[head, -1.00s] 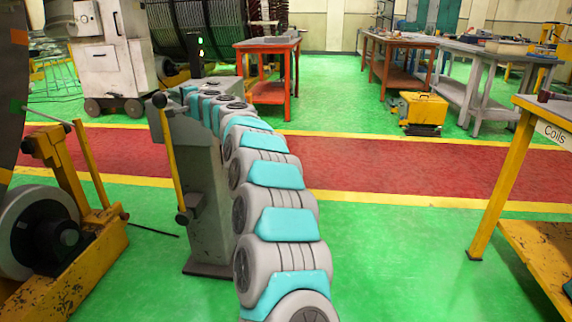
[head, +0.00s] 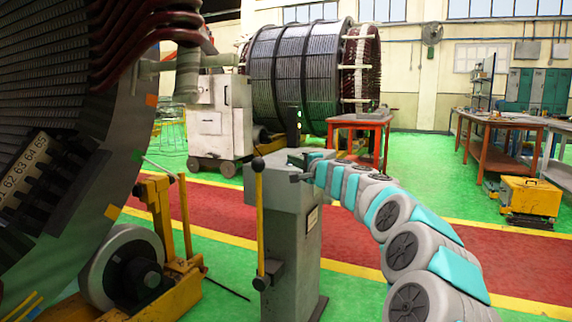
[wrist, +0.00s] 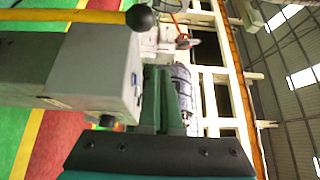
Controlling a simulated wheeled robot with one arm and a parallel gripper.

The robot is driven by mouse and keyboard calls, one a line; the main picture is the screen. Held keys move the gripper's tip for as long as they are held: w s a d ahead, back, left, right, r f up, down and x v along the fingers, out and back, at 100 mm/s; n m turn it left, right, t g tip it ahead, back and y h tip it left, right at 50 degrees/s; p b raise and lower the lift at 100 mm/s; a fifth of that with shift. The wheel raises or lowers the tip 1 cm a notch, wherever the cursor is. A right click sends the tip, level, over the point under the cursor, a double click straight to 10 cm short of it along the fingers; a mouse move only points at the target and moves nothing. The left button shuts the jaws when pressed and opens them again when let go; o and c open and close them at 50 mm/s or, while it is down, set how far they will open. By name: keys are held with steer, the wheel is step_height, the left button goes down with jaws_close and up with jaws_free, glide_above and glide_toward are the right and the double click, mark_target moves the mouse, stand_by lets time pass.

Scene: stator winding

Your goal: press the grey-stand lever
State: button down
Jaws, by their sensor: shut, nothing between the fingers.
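The grey stand (head: 290,240) is a boxy pedestal on the floor in the middle of the head view. Its lever (head: 260,225) is a yellow rod with a black ball knob (head: 258,164), standing roughly upright on the stand's near left side. In the wrist view the knob (wrist: 141,17) is at the top and the grey stand (wrist: 75,65) fills the left. My gripper (head: 302,176) is at the top of the stand, to the right of the knob and apart from it. In the wrist view my gripper (wrist: 163,72) is shut and empty, beside the stand's housing.
A large stator (head: 60,110) on a yellow roller cradle (head: 165,285) is close on the left. A white cabinet (head: 220,118), a red table (head: 360,125) and a yellow cart (head: 528,198) stand behind.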

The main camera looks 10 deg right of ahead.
steer(key=shift+r+v, duration=0.1)
steer(key=shift+v, duration=0.7)
steer(key=shift+r+v, duration=0.15)
steer(key=shift+v, duration=0.65)
steer(key=s+a+f+n+g+y, duration=0.2)
steer(key=s+a+n+g, duration=0.15)
steer(key=s+a, duration=0.45)
steer(key=s+a+f+n+g+y, duration=0.25)
steer(key=s+a+n, duration=0.25)
steer(key=s+a, duration=0.35)
steer(key=s+a+f+n+g+h, duration=0.1)
steer(key=s+a+f+n+g, duration=0.25)
steer(key=s+f, duration=0.4)
steer(key=s+d+f+g+h, duration=0.3)
steer(key=s+d+f, duration=0.2)
steer(key=s, duration=0.8)
steer(key=s+d+f+n+g+h, duration=0.1)
steer(key=s+d+f+g+h, duration=0.2)
steer(key=s+d+f, duration=0.3)
steer(key=s+d+f+n+g+h, duration=0.1)
steer(key=s+d+f+g+h, duration=0.2)
steer(key=s, duration=1.6)
steer(key=d+f+h, duration=0.1)
steer(key=d+f, duration=0.2)
steer(key=f, duration=0.4)
steer(key=shift+s+d, duration=0.2)
steer(key=shift+s, duration=0.15)
steer(key=shift+f, duration=0.1)
